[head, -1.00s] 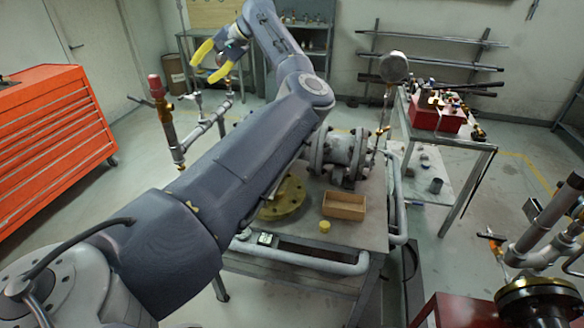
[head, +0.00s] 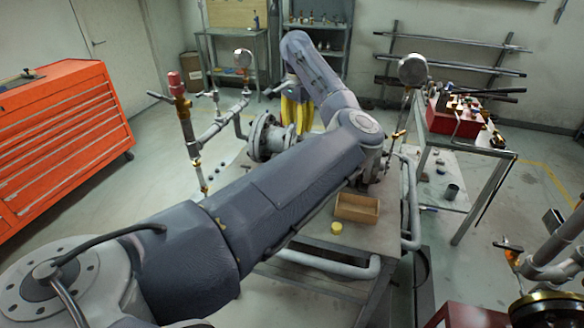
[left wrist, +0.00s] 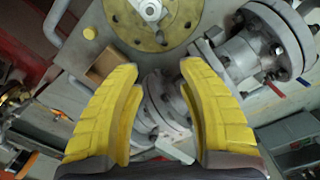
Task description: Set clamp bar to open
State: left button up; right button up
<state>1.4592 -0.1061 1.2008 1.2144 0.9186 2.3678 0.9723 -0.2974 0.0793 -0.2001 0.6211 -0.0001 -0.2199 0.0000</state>
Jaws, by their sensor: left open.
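I cannot make out a clamp bar for certain in either view. My left gripper (head: 297,112) has yellow fingers and hangs pointing down over the far part of the bench, beside a grey flanged pipe fitting (head: 266,137). In the left wrist view its fingers (left wrist: 161,70) are spread with nothing between them. Grey pipe parts (left wrist: 165,105) show beyond the gap. A yellow round flange (left wrist: 150,42) with a silver metal piece (left wrist: 150,10) at its centre lies beyond the fingertips; my arm hides it in the head view. My right gripper is out of view.
A small wooden box (head: 357,208) and a yellow cap (head: 336,228) are on the bench near its front rail (head: 320,262). Upright piping with a red top (head: 176,85) stands left of the bench. A side table with a red box (head: 452,118) stands right.

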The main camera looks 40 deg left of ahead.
pick_arm(q)
notch_tip(320, 180, down, 17)
jog(key=shift+f, duration=0.1)
dwell(0.6)
grip_shut()
dwell(0.3)
dwell(0.5)
